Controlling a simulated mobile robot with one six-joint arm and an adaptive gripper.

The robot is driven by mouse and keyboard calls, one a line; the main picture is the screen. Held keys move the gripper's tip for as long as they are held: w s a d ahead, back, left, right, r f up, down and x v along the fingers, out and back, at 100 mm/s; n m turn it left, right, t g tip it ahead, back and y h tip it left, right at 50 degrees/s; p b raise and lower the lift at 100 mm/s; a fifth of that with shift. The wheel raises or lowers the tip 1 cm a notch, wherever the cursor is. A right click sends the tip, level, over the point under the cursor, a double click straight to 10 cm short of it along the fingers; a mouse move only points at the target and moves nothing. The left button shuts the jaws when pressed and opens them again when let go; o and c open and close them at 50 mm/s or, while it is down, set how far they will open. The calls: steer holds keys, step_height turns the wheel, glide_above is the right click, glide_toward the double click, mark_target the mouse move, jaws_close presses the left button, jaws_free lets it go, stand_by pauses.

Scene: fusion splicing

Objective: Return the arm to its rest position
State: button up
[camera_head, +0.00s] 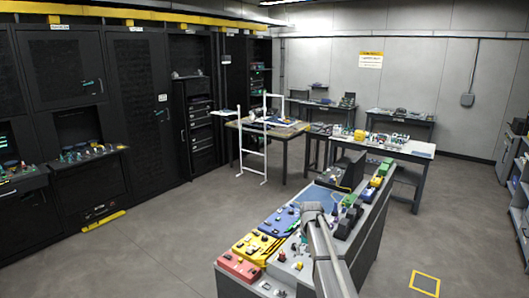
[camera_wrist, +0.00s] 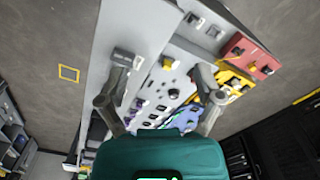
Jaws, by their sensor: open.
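In the head view my grey arm (camera_head: 330,258) rises from the bottom edge and reaches over the workbench (camera_head: 352,262). My gripper cannot be made out there. In the wrist view my gripper (camera_wrist: 163,65) is open. Its two grey fingers stand wide apart with nothing between them. Below them is the bench top, seen tilted, with the red, yellow and blue panels to the right. I cannot tell how high the fingers are above the bench.
The bench holds a red box (camera_head: 238,266), a yellow box (camera_head: 257,247) and a blue panel (camera_head: 280,221). A white frame (camera_head: 253,150) stands by a table behind. Black cabinets (camera_head: 70,75) line the left wall. The floor (camera_head: 140,240) left of the bench is clear.

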steer(key=s+f+b, duration=1)
steer(key=s+f, duration=0.1)
steer(key=s, duration=0.4)
steer(key=s+f+n+b, duration=0.1)
steer(key=s+f+b, duration=0.9)
steer(key=s, duration=0.4)
steer(key=shift+s+d+f+b, duration=0.2)
steer(key=shift+s+f+b, duration=0.2)
steer(key=shift+f, duration=0.2)
steer(key=shift+w, duration=0.1)
